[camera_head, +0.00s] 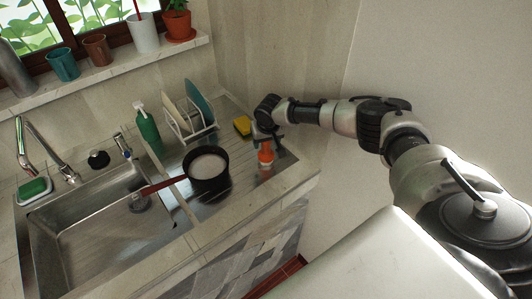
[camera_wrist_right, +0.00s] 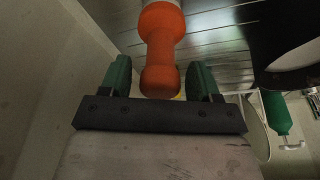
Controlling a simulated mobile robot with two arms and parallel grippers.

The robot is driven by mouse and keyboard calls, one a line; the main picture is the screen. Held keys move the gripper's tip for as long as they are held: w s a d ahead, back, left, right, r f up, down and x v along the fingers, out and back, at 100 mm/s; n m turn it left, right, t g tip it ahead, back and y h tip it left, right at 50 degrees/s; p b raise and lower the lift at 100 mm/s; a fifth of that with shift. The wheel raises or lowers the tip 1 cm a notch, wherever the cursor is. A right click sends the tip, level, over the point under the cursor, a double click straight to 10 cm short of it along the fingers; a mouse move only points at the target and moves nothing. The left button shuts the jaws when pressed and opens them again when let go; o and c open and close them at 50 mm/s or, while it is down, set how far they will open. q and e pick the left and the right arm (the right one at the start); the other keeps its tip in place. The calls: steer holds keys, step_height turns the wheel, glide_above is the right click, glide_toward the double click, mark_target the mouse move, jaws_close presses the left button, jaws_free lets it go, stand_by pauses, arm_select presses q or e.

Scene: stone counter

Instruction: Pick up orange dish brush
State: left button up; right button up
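The orange dish brush (camera_head: 266,157) stands on the metal drainboard at the right end of the counter. My right gripper (camera_head: 264,138) is right at it, coming in from the right. In the right wrist view the brush's orange handle (camera_wrist_right: 161,48) lies between the two green-padded fingers, and my right gripper (camera_wrist_right: 160,72) is open, with a gap on each side of the handle. The lower part of the brush runs out of the top of that view. My left gripper is not in view.
A dark pan (camera_head: 209,170) with a red handle stands left of the brush. A yellow sponge (camera_head: 242,126), a dish rack with plates (camera_head: 196,110) and a green bottle (camera_head: 149,132) are behind. The sink (camera_head: 95,225) is at left. A wall closes the right side.

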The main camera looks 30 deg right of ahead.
steer(key=c, duration=0.8)
step_height(320, 180, up, 9)
steer(key=shift+b, duration=1.1)
steer(key=shift+r, duration=0.5)
